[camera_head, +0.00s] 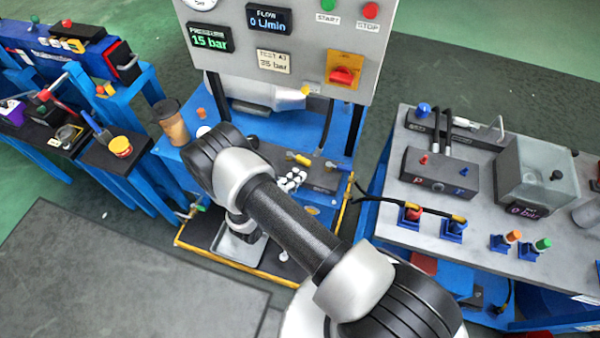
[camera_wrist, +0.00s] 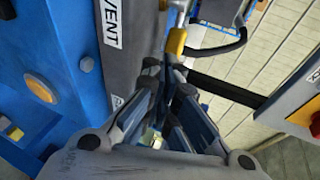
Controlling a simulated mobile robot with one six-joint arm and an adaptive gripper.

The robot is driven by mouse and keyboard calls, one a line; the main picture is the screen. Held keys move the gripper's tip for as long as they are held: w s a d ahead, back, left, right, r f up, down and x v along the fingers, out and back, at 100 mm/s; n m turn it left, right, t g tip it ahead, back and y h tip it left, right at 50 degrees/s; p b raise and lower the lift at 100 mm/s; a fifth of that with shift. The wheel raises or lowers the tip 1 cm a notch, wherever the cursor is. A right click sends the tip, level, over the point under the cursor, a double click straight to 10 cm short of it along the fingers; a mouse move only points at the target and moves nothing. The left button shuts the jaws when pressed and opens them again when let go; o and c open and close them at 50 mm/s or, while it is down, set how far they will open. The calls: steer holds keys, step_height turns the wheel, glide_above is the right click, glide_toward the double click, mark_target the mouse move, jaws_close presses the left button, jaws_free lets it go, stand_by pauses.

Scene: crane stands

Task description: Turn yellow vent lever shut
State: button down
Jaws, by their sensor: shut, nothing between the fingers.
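The yellow vent lever (camera_wrist: 176,42) shows in the wrist view as a yellow grip on a metal shank, just beyond my fingertips. The white VENT label (camera_wrist: 112,24) is on the dark block (camera_wrist: 135,60) to its left. My gripper (camera_wrist: 166,78) is shut and empty, with its fingertips close below the yellow grip; I cannot tell whether they touch it. In the head view a yellow-handled part (camera_head: 298,159) shows on the dark block behind my arm; it may be this lever.
A black hose (camera_wrist: 218,50) curves right of the lever. The grey panel (camera_head: 290,45) with its red-and-yellow switch (camera_head: 343,71) stands behind the blue stand. A brown cup (camera_head: 171,121) is at left. A grey bench (camera_head: 480,195) with hoses and valves stands at right.

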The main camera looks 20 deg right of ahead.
mark_target(308, 165)
steer(key=shift+w+d, duration=0.85)
steer(key=shift+d, duration=0.1)
steer(key=shift+w+d+b, duration=0.2)
steer(key=shift+d+b, duration=0.05)
steer(key=shift+d, duration=0.3)
steer(key=shift+w+d+b, duration=0.15)
steer(key=shift+d+b, duration=0.1)
steer(key=shift+d, duration=0.3)
steer(key=shift+r, duration=0.1)
